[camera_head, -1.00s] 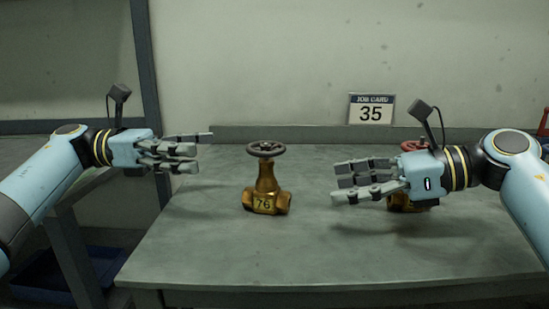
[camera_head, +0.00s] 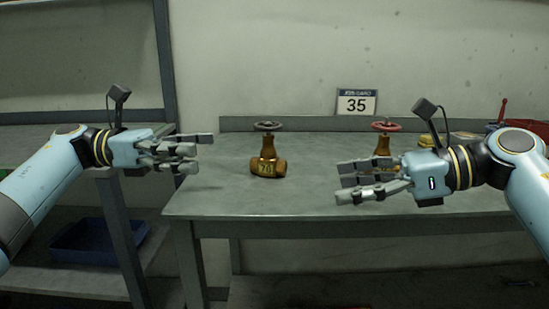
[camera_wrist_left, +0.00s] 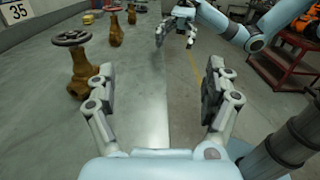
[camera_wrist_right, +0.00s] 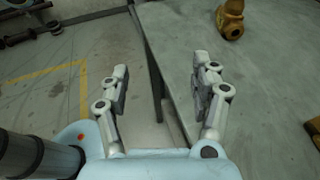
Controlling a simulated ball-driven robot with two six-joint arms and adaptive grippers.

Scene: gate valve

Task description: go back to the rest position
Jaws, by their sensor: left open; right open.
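A brass gate valve (camera_head: 267,166) with a dark grey handwheel (camera_head: 267,126) stands upright on the grey table (camera_head: 260,204). A second brass valve (camera_head: 382,146) with a red handwheel (camera_head: 385,127) stands to its right, partly hidden behind my right gripper. My left gripper (camera_head: 198,151) is open and empty, left of the first valve and apart from it. My right gripper (camera_head: 342,182) is open and empty, in front of the second valve. In the left wrist view nothing is between the fingers (camera_wrist_left: 160,68). The right wrist view also shows empty fingers (camera_wrist_right: 160,66).
A job card reading 35 (camera_head: 357,102) stands at the table's back edge. A blue bin (camera_head: 95,242) sits on a low shelf at the left, beside a grey rack post (camera_head: 124,235). A red thing (camera_head: 503,110) is at the far right. The floor before the table is free.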

